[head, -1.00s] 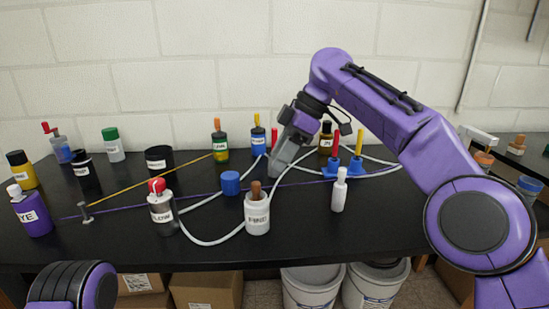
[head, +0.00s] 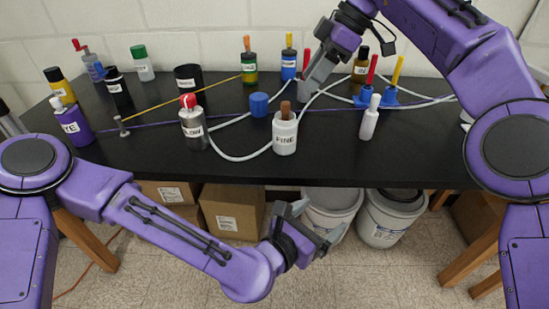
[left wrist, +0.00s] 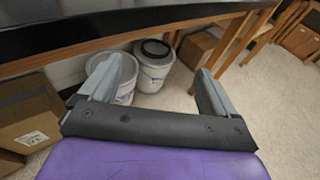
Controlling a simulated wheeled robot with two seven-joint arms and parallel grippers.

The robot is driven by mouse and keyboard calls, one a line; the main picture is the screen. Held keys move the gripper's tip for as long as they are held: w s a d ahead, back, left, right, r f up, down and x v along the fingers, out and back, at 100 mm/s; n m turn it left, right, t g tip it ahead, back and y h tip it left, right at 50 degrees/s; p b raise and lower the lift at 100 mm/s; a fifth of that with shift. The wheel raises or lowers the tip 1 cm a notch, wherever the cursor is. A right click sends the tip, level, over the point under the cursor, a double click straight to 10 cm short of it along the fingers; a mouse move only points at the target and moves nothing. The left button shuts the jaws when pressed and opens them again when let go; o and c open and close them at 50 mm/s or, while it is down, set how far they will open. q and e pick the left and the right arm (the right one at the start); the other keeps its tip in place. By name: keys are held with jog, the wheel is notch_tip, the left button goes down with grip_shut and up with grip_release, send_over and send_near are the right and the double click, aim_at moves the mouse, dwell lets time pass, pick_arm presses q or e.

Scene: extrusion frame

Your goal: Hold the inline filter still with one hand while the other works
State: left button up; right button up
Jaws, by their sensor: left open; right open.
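No part is plainly marked as the inline filter, and I cannot tell which one it is. A white tube (head: 222,153) loops over the black table among the bottles. A white jar labelled FINE (head: 285,136), with a brown top, stands close to the tube. My right gripper (head: 312,82) is open, low over the back of the table by the tube; its fingers hide what is behind them. My left gripper (head: 333,238) is open and empty, in front of the table and below its top. Its two fingers show apart in the left wrist view (left wrist: 155,88).
A blue cylinder (head: 259,105), a silver bottle with a red cap (head: 193,124) and a white bottle (head: 370,118) stand on the table (head: 330,165). Two blue fittings hold red and yellow handles (head: 397,70). White buckets (head: 390,220) and cartons (head: 233,212) sit below.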

pick_arm(q)
notch_tip(320, 180, up, 7)
jog(key=w+d+n+t+h, duration=0.1)
jog(key=n, duration=0.1)
jog(key=n+t+y, duration=0.3)
jog(key=t+y, duration=0.2)
jog(key=y, duration=0.2)
send_near(286, 128)
jog(key=w+f, duration=0.1)
jog(key=w, duration=0.1)
jog(key=w+f, duration=0.2)
jog(key=shift+w+f, duration=0.1)
jog(key=shift+w, duration=0.15)
jog(key=x, duration=1)
jog(key=shift+w+d, duration=0.1)
jog(key=c, duration=1.1)
